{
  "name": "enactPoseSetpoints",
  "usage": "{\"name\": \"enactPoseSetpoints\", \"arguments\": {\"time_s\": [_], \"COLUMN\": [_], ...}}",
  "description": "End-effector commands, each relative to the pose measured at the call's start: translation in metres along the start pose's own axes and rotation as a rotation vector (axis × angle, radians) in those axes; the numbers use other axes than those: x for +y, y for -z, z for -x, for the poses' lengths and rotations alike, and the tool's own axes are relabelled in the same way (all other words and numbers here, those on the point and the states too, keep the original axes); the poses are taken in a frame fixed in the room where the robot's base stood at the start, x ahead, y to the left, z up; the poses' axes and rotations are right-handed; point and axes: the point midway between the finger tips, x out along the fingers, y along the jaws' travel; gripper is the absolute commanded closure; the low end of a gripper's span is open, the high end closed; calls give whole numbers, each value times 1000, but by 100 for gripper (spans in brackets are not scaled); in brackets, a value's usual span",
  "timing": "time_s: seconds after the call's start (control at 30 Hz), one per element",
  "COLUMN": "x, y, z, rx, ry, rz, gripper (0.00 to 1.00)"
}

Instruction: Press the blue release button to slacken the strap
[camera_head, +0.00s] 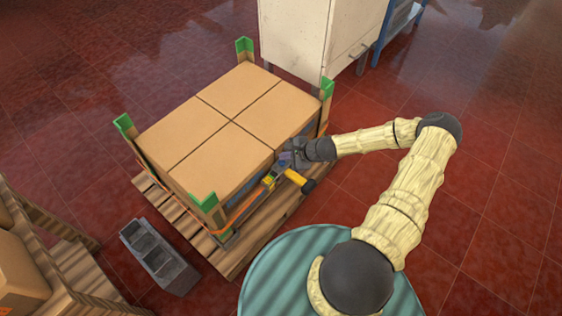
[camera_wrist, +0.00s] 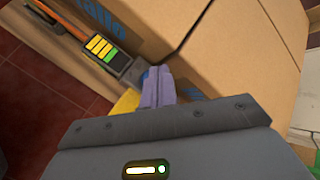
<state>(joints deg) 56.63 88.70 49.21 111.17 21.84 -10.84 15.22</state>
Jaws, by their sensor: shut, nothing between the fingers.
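The strap tensioner (camera_head: 270,181) sits against the near side of the stacked cartons (camera_head: 235,120), on an orange strap (camera_head: 238,211). A yellow handle (camera_head: 296,178) with a dark end sticks out from it. In the wrist view, the tensioner's dark panel with yellow and green bars (camera_wrist: 103,48) is to the left of my fingers. My gripper (camera_head: 286,159) is shut and empty, with its purple fingertips (camera_wrist: 160,72) close to the tensioner's end. A little blue shows beside the fingers, but I cannot tell whether it is the button or whether they touch it.
The cartons stand on a wooden pallet (camera_head: 236,256) with green corner guards (camera_head: 203,201). A grey concrete block (camera_head: 158,258) lies on the red floor at left. A white cabinet (camera_head: 310,40) stands behind. Open floor lies to the right.

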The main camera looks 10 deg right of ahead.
Motion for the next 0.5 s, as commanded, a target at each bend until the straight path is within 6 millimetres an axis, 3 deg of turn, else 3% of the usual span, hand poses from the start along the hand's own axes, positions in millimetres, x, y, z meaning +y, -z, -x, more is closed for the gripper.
{"name": "enactPoseSetpoints", "arguments": {"time_s": [0.5], "x": [4], "y": [4], "z": [-6], "rx": [0], "ry": [0], "rz": [0], "gripper": [100]}}
